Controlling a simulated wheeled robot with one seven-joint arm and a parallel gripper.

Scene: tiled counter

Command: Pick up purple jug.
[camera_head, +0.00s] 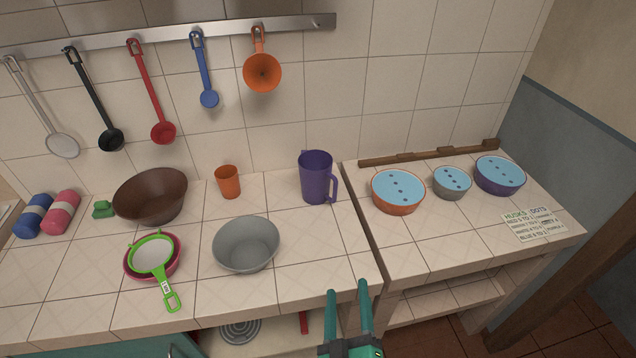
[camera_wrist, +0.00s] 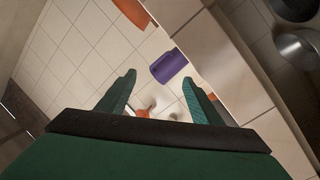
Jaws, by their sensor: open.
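The purple jug (camera_head: 315,178) stands upright on the tiled counter near the back wall, close to the counter's right end. Its handle is on its right side. My gripper (camera_head: 348,289) is open and empty at the front edge of the counter, in front of the jug and well apart from it. In the wrist view a purple shape that looks like the jug (camera_wrist: 169,66) shows beyond and between the fingertips of my gripper (camera_wrist: 160,78).
A grey bowl (camera_head: 246,245) and an orange cup (camera_head: 228,182) stand left of the jug. A brown bowl (camera_head: 150,197) and a green strainer (camera_head: 153,256) are farther left. A lidded orange bowl (camera_head: 398,207) stands on the right counter. Ladles hang above. The counter before the jug is clear.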

